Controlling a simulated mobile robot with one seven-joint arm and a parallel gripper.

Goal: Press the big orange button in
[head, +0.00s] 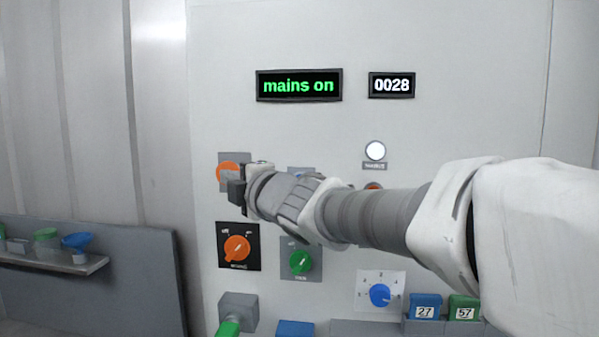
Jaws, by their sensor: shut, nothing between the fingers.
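The big orange button (226,168) sits on a grey plate at the upper left of the panel's controls in the head view. Its right and lower parts are hidden behind my gripper. My gripper (237,190) is shut and empty, in front of the button's lower right. I cannot tell whether it touches the button or how far the button is pressed.
A black display (299,85) reads "mains on" and a smaller one (392,85) reads "0028". A white lamp (375,151) is lit. Below are an orange knob (237,248), a green knob (300,262) and a blue knob (380,295). A shelf (60,262) stands left.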

